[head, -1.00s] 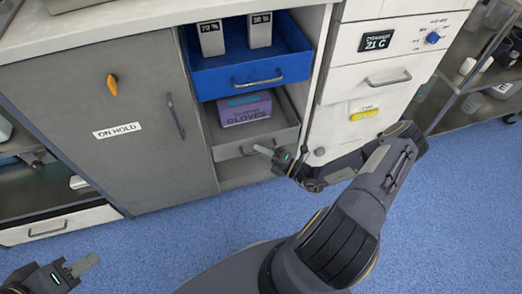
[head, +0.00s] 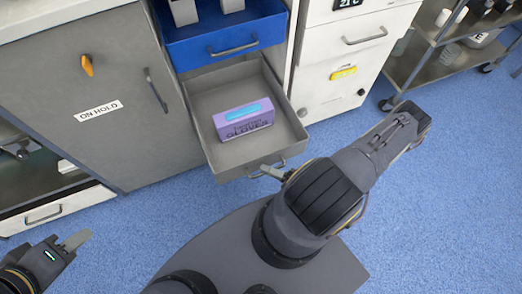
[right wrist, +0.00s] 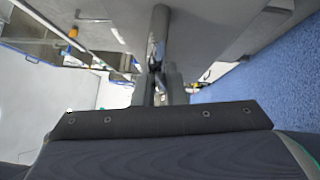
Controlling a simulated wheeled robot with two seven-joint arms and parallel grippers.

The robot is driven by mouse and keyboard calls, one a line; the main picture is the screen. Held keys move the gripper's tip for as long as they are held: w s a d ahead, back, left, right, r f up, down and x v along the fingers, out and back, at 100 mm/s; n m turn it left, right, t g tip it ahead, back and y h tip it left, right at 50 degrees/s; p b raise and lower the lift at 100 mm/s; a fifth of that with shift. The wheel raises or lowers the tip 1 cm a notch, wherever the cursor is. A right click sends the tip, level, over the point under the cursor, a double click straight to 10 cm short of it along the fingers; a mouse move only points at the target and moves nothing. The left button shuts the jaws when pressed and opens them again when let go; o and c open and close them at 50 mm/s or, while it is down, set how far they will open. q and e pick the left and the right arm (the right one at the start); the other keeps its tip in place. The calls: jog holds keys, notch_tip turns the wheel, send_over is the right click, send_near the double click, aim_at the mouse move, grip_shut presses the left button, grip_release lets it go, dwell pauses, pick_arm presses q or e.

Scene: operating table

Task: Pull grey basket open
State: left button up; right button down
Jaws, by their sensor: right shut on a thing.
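The grey basket (head: 205,100) is a drawer under the blue drawer and stands well out of the cabinet. A purple box of gloves (head: 243,121) lies in it. My right gripper (head: 271,172) is at the basket's front handle (head: 256,175), its body mostly hidden behind my right arm. In the right wrist view my right gripper (right wrist: 160,88) is shut on the grey handle bar (right wrist: 160,24). My left gripper (head: 77,240) is apart from the basket at the lower left, over the floor; its finger gap is not clear.
The blue drawer (head: 192,54) with grey containers sits just above the basket, partly out. The grey door marked ON HOLD (head: 140,130) is at left, white drawers (head: 345,60) at right. A wheeled metal shelf (head: 440,75) stands further right. Blue floor is clear in front.

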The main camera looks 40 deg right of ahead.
jog(key=shift+s+a, duration=0.2)
jog(key=shift+s, duration=0.6)
jog(key=shift+s+a, duration=0.15)
jog(key=shift+s, duration=0.6)
jog(key=shift+s+a, duration=0.2)
jog(key=shift+s, duration=0.6)
jog(key=c, duration=1.5)
grip_release()
jog(key=v, duration=0.8)
